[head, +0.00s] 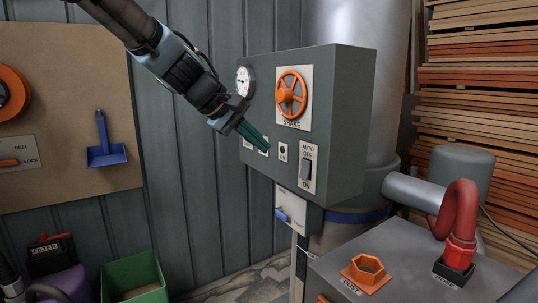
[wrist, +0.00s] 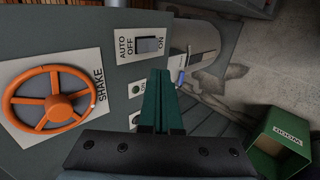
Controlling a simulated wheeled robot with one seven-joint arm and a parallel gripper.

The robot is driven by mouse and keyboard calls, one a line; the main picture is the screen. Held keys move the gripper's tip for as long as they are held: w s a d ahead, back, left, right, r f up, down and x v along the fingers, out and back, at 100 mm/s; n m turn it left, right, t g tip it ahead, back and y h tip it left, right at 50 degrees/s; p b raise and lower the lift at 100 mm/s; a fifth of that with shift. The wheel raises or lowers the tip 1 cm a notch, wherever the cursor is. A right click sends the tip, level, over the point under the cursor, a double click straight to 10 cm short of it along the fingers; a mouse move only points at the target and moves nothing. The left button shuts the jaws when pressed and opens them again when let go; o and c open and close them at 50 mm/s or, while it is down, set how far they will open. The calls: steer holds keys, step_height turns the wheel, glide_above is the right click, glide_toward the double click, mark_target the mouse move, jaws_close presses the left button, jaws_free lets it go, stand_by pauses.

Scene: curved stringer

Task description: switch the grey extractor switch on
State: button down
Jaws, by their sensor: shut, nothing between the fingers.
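A grey rocker switch (head: 305,170) sits on a pale plate marked AUTO, OFF and ON, on the front of the grey control box (head: 345,125). In the wrist view the rocker (wrist: 149,45) lies beyond my fingertips, between the OFF and ON labels. I cannot tell which way it is tipped. My gripper (head: 265,147) is shut and empty, its green fingers just left of the switch plate in the head view. In the wrist view my gripper (wrist: 158,76) hides part of the box front near small round buttons (wrist: 137,89).
An orange SHAKE handwheel (head: 291,93) and a gauge (head: 244,81) are above on the box. A blue-handled lever (head: 283,214) sits below it. A red hose (head: 460,215) and an orange hexagonal fitting (head: 366,270) stand at right. A green bin (head: 133,277) is on the floor.

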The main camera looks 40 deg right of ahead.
steer(key=shift+a+r, duration=0.25)
steer(key=shift+r, duration=0.05)
steer(key=w+a+f+n+t+p, duration=0.1)
steer(key=w+a+f+t, duration=0.3)
steer(key=w, duration=0.3)
steer(key=w+a+f+n+t, duration=0.1)
steer(key=w+f+t, duration=0.2)
steer(key=w+f, duration=0.4)
steer(key=s+d+r+m+g+h, duration=0.1)
steer(key=s+g+h, duration=0.6)
steer(key=s, duration=0.7)
steer(key=shift+d+r+m+g+p, duration=0.3)
steer(key=shift+d+m+g, duration=0.1)
steer(key=shift+m, duration=0.1)
